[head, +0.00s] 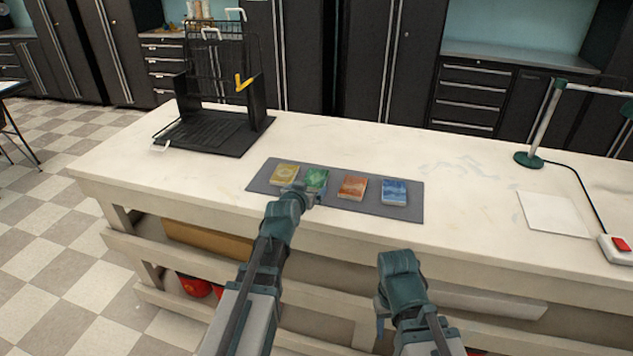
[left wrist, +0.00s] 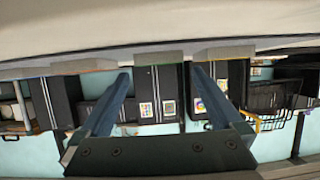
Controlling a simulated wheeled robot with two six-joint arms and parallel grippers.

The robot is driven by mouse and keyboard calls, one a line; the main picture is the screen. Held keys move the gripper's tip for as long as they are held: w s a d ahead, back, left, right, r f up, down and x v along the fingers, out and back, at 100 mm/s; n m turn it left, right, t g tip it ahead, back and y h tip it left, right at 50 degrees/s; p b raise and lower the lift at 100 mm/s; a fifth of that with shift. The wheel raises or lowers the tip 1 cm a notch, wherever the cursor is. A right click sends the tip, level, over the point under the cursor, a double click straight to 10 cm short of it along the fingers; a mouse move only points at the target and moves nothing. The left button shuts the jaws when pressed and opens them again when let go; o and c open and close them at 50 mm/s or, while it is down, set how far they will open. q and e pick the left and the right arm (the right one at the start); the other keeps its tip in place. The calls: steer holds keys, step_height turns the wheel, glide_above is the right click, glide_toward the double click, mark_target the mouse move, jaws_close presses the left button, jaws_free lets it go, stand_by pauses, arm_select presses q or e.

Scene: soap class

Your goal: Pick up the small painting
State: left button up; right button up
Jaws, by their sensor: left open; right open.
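Four small flat blocks with patterned tops lie in a row on a grey mat (head: 262,181): yellow (head: 285,174), green (head: 316,180), orange-red (head: 353,187) and blue (head: 395,191). Which one counts as the small painting is not clear. My left gripper (head: 308,193) is open at the near side of the green block and partly covers it. In the left wrist view, upside down, the open fingers (left wrist: 160,78) point at the grey edge of a block (left wrist: 159,58), with other blocks beside it. My right gripper (head: 384,308) hangs low in front of the table; its fingers are mostly hidden.
The white table (head: 460,190) is largely clear right of the mat. A black rack (head: 212,125) stands at the back left. A white sheet (head: 553,213), a lamp base (head: 529,159) and a red switch box (head: 618,247) with a cable are at the right.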

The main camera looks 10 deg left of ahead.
mark_target(313, 184)
arm_select(q)
steer(key=b+x, duration=0.1)
steer(key=x, duration=0.3)
steer(key=shift+w+f, duration=0.25)
steer(key=shift+w, duration=0.1)
steer(key=shift+s+r, duration=0.1)
arm_select(e)
steer(key=shift+w+d+f, duration=0.2)
steer(key=shift+w+f, duration=0.05)
steer(key=shift+f, duration=0.2)
steer(key=shift+w+d+f, duration=0.2)
steer(key=shift+w+f, duration=0.05)
steer(key=shift+f, duration=0.2)
arm_select(q)
steer(key=shift+c, duration=0.7)
steer(key=c, duration=0.9)
